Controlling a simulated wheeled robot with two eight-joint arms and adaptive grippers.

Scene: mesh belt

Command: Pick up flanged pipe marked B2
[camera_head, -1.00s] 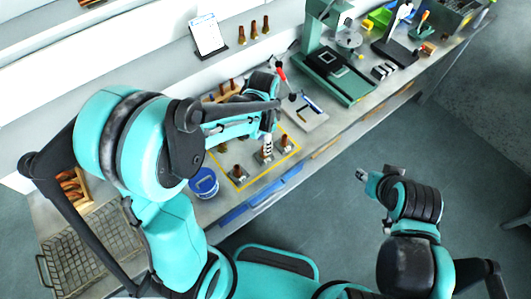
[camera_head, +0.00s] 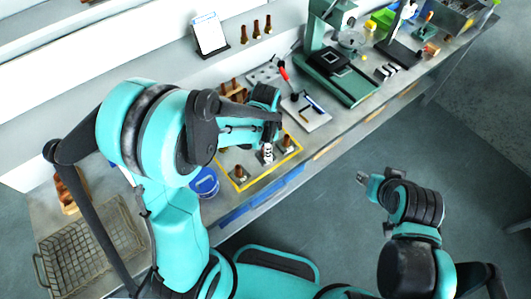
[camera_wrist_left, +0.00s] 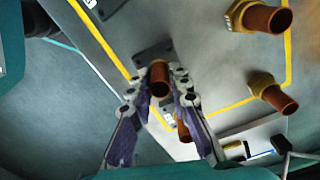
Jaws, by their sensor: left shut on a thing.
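Other pipes stand to the left (camera_head: 239,172) and right (camera_head: 288,145) in the head view. In the wrist view two pipes with brass collars stand at the right (camera_wrist_left: 262,17) (camera_wrist_left: 272,92). My right gripper (camera_head: 363,178) is over the floor, jaws unclear.
A blue cup (camera_head: 204,184) stands left of the yellow outline (camera_head: 262,181). A wire basket (camera_head: 80,245) is at the bench's left end. A tray with a red-handled tool (camera_head: 306,112) and a green press (camera_head: 338,75) lie right. Blue bins (camera_head: 262,200) line the front edge.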

